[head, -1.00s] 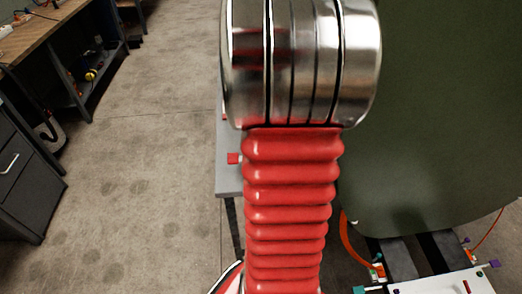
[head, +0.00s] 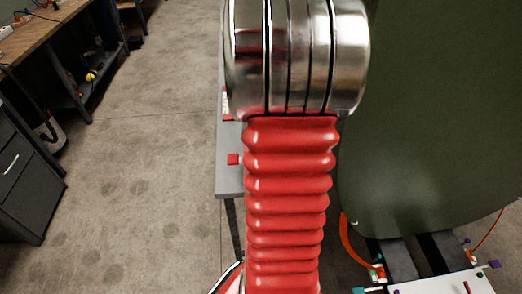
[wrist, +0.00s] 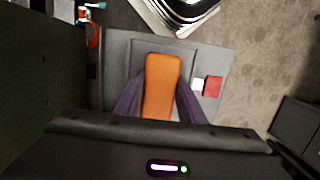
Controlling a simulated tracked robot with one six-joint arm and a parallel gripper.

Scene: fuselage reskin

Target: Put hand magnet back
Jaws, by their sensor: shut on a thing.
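The hand magnet appears as an orange block (wrist: 162,75) in the wrist view. It is upright in the picture between the two purple fingers of my gripper (wrist: 158,98), which is shut on it. A grey table (wrist: 116,62) lies behind and below it, with a darker rectangular outline on its top, partly covered by the magnet. I cannot tell how high the magnet is above the table. In the head view the grey table (head: 229,180) shows left of my arm, which hides my gripper and the magnet.
A red block (wrist: 212,86) and a small white piece (wrist: 197,84) are on the table, right of the magnet. A large dark green panel (head: 440,120) stands right of my arm. A workbench (head: 45,38) and drawer cabinet (head: 25,170) stand left, with open floor between.

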